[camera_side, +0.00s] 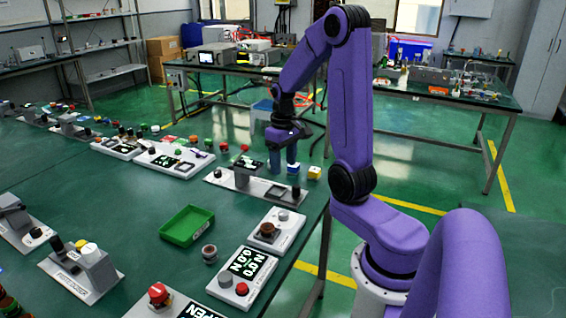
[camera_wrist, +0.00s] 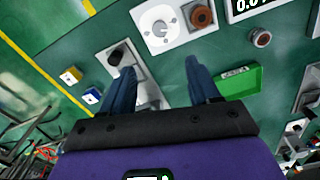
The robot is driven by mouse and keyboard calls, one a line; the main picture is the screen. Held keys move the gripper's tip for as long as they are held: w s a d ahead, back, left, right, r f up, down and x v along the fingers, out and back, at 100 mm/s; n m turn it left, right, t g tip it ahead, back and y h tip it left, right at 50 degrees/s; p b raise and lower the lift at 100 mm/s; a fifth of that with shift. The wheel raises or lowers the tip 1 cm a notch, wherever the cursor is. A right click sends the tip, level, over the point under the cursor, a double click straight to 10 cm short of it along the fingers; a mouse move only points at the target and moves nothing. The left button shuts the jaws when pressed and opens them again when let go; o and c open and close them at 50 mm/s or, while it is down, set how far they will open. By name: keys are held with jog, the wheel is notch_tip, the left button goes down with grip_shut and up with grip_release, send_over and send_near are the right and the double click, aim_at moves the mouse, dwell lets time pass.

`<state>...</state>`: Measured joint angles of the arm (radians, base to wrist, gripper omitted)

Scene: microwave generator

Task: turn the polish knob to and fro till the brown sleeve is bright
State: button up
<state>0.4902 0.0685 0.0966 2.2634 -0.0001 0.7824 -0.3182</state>
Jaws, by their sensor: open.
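My gripper (camera_side: 283,168) is open and empty, its two blue fingers pointing down above a grey plate at the table's far right edge. In the wrist view its fingers (camera_wrist: 163,72) are spread apart with nothing between them. A white plate (camera_wrist: 178,45) carries a round grey knob (camera_wrist: 159,29) and a brown ring-shaped piece (camera_wrist: 200,16), which looks like the brown sleeve. In the side view the brown piece (camera_side: 267,230) and the grey knob (camera_side: 283,215) stand nearer the camera, apart from my gripper. I cannot read a polish label.
The grey plate (camera_side: 235,184) under my gripper has a black knob (camera_side: 295,191). A green tray (camera_side: 187,226), a loose dull cylinder (camera_side: 210,253) and a display panel (camera_side: 247,263) are nearby. Blue and yellow blocks (camera_side: 314,172) lie beyond. Bare table lies around the tray.

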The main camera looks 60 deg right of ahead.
jog(key=w+a+f+n+g+h, duration=0.25)
jog(key=w+n, duration=0.25)
jog(key=n, duration=0.3)
jog(key=n+g, duration=0.1)
jog(key=g, duration=0.1)
send_near(284, 213)
jog(key=shift+t, duration=0.25)
jog(key=x, duration=0.8)
jog(key=shift+s+f, duration=0.25)
jog(key=shift+s, duration=0.1)
jog(key=c, duration=1)
